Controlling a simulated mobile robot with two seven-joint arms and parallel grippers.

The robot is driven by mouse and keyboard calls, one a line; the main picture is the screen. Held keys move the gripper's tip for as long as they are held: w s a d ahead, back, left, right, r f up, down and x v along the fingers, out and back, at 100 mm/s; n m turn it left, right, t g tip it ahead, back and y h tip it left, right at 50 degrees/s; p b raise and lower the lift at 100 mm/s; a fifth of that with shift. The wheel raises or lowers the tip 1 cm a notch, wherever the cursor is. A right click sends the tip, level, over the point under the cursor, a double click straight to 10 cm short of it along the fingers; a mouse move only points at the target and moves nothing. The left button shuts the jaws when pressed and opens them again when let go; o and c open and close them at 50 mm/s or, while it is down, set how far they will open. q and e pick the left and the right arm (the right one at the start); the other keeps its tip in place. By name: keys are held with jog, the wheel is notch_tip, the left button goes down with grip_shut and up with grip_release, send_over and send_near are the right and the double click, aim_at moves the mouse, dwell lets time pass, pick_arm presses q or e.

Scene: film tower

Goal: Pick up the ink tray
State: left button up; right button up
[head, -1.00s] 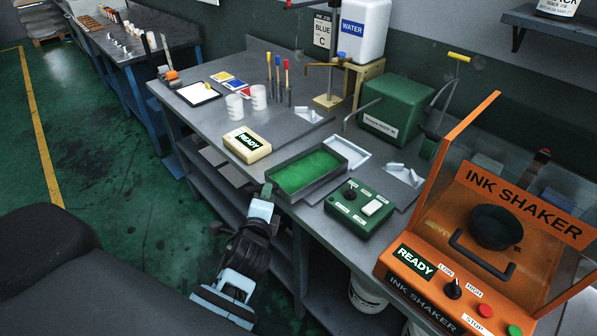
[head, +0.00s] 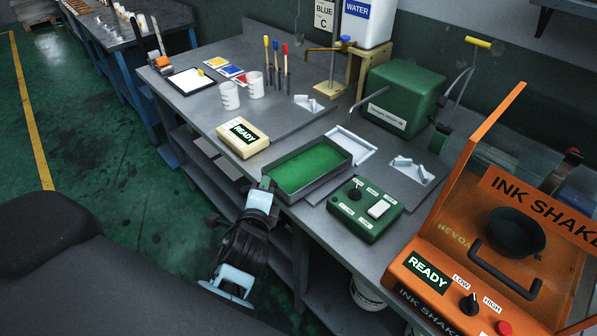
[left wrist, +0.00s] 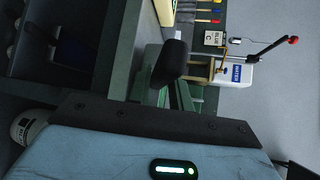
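The ink tray, a shallow dark-rimmed tray (head: 345,158) with a bright green floor, sits flat near the front edge of the grey bench. My left gripper (head: 267,184) is at the tray's near left corner, by the bench edge. It looks very close to the rim, but I cannot tell whether it touches. In the left wrist view a dark finger (left wrist: 171,62) stands in front of green surfaces. The spacing of the fingers is hidden. My right gripper is not in view.
A green control box (head: 364,210) stands just right of the tray, with the orange ink shaker (head: 480,270) beyond. A cream READY box (head: 243,137) lies to the left. White cups (head: 230,96), a green machine (head: 403,97) and a white tray (head: 352,146) stand behind.

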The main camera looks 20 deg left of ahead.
pick_arm(q)
grip_shut()
dwell(1.1)
